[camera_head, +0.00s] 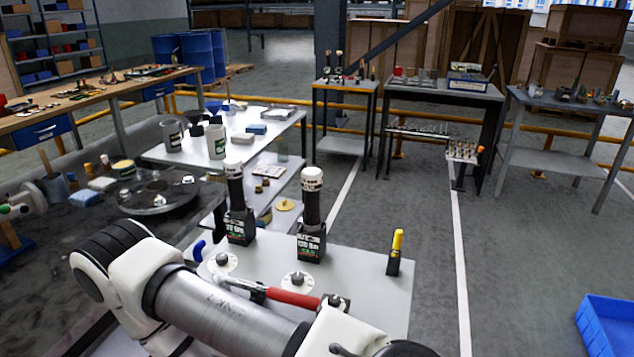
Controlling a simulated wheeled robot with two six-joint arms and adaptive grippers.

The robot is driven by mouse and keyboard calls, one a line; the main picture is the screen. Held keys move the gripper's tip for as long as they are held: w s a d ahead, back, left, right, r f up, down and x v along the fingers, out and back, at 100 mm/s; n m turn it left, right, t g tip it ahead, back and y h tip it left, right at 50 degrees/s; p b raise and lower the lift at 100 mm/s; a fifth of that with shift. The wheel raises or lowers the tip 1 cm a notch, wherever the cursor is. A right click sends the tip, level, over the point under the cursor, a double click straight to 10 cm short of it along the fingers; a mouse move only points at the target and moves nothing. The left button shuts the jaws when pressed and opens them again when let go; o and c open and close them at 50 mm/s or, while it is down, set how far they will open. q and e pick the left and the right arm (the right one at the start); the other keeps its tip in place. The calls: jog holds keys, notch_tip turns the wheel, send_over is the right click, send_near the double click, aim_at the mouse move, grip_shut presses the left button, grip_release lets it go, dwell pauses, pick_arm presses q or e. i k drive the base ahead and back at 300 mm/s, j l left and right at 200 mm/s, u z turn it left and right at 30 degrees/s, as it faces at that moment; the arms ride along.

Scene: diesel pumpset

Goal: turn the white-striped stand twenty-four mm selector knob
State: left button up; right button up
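Two white round selector dials with small knobs sit on the light grey bench top: a left dial (222,262) and a right dial (298,281). Behind them stand two upright black tools with white tops in labelled black holders, a left one (238,205) and a right one (311,215). I cannot read which knob is the twenty-four mm one, and no white stripe is clear. A red-handled tool (292,298) lies just in front of the right dial. My arm crosses the foreground from the left and covers the near part of the bench. Neither gripper shows.
A yellow-topped tool in a black holder (395,254) stands at the bench's right side. A round glossy metal part (157,191) lies on the dark table at left. A blue crate (608,327) is on the floor at right. Open floor lies right of the bench.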

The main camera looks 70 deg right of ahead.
aim_at(297, 279)
jog(key=k+j+z, duration=0.1)
jog(key=z, duration=1.15)
jog(key=i+l+z, duration=0.1)
jog(key=z, duration=0.25)
jog(key=i+l+z, duration=0.15)
jog(key=z, duration=0.25)
